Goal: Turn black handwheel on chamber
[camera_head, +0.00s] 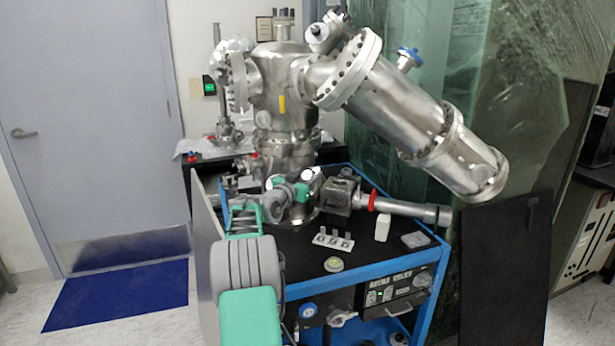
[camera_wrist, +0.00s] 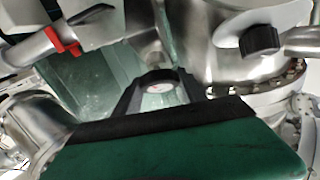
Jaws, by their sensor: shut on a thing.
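The steel chamber (camera_head: 285,95) stands at the back of the cart, and its metal body fills the upper right of the wrist view (camera_wrist: 225,65). My gripper (camera_head: 312,178) reaches low against the chamber's front. In the wrist view, my gripper's two dark fingers (camera_wrist: 162,88) close around a small round part with a dark rim and pale face, which looks like the black handwheel (camera_wrist: 158,77). The fingers hide its sides. In the head view it is too small and covered to make out.
A black knob (camera_wrist: 260,40) sits on the chamber right of the fingers. A steel pipe with a red ring (camera_head: 372,200) runs to the right. A small white bottle (camera_head: 382,228) and a labelled block (camera_head: 333,242) stand on the blue-edged cart (camera_head: 437,265). A large tube overhangs the right.

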